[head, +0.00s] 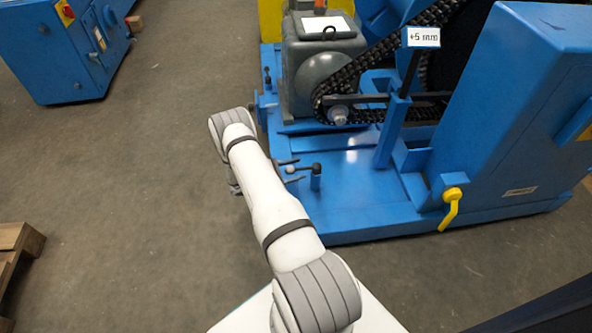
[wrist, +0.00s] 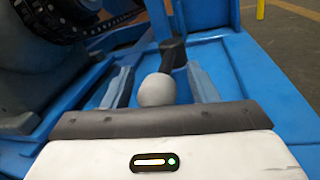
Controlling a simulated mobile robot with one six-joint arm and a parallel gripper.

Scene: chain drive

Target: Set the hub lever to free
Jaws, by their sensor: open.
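A small lever with a pale grey ball knob (head: 290,169) and a dark-topped post (head: 316,171) stands on the front of the blue machine base. My gripper (head: 290,171) is open at the knob, one finger on each side in the head view. In the wrist view the ball (wrist: 157,90) sits just ahead of my gripper (wrist: 160,82), between the fingers, with the dark post (wrist: 173,52) behind it. Contact cannot be told. A yellow lever (head: 451,207) hangs down on the right housing's front. No label shows which is the hub lever.
The blue base (head: 345,220) has a raised edge. Behind the knob are a grey motor (head: 325,65), a black chain (head: 375,62) and an upright post with a "+5 mm" sign (head: 423,37). A large blue housing (head: 520,95) stands right.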

